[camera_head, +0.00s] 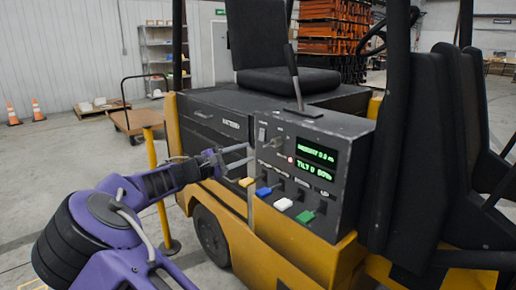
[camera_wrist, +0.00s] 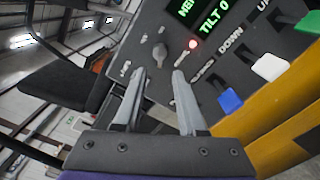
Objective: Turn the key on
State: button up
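The key (camera_wrist: 159,52) is a small grey piece standing out of the dark control panel (camera_wrist: 240,55), just beyond my fingertips in the wrist view. It also shows small near the panel's upper left in the head view (camera_head: 270,144). My gripper (camera_wrist: 159,76) is open, with its two grey fingers apart and nothing between them. In the head view my gripper (camera_head: 250,154) reaches in from the left, close to the panel face. The fingers appear not to touch the key. The key's exact angle is hard to tell.
A red light (camera_wrist: 193,44) glows right of the key. A tall black lever (camera_head: 293,75) rises above the panel. A yellow post (camera_head: 155,185) stands left, near my arm.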

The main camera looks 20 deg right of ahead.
jog(key=v, duration=0.8)
jog(key=shift+a+p, duration=0.3)
jog(key=shift+a, duration=0.05)
jog(key=shift+s, duration=0.15)
